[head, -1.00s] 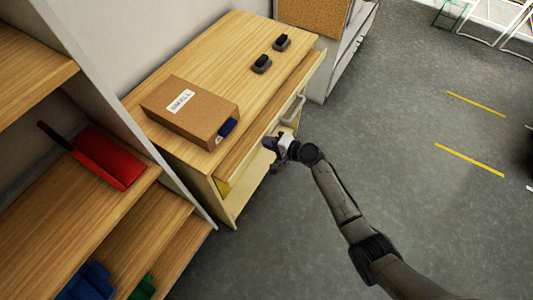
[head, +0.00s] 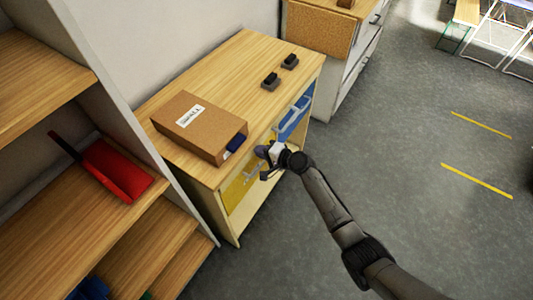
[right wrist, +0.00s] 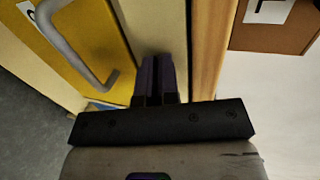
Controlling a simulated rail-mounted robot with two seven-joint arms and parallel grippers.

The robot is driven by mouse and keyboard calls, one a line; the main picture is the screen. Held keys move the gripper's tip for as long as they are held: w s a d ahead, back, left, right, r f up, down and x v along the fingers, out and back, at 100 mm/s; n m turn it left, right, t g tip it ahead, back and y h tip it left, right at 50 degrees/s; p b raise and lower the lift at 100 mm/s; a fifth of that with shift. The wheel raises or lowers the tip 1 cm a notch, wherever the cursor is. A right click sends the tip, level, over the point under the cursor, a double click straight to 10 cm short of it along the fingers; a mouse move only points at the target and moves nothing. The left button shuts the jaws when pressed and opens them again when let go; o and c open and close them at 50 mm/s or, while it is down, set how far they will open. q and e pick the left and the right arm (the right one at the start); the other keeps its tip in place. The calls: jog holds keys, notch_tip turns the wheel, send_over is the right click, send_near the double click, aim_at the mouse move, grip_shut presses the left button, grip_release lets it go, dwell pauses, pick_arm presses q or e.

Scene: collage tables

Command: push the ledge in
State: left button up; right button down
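The wooden cabinet (head: 235,75) stands against the wall, and no ledge visibly juts from its front below the top. I cannot make out the ledge as a separate part. My right gripper (head: 266,158) is at the cabinet's front, just below the top's edge and beside the yellow drawer (head: 240,187). In the right wrist view its dark fingers (right wrist: 160,78) are together with nothing between them. They point at a pale strip (right wrist: 157,28) between the yellow drawer and the wooden top edge (right wrist: 208,45); contact is unclear. My left gripper is out of view.
A brown box (head: 200,127) and two small dark blocks (head: 270,80) (head: 289,62) are on the cabinet top. A blue drawer (head: 292,118) is right of the yellow one. Shelves with a red dustpan (head: 115,168) stand at left.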

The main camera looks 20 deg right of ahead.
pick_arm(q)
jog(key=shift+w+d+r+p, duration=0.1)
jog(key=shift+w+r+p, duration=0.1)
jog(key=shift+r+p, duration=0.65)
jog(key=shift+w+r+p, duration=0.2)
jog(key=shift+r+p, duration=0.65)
pick_arm(e)
jog(key=f+v, duration=0.1)
jog(key=v, duration=1.2)
jog(key=shift+s+d, duration=0.45)
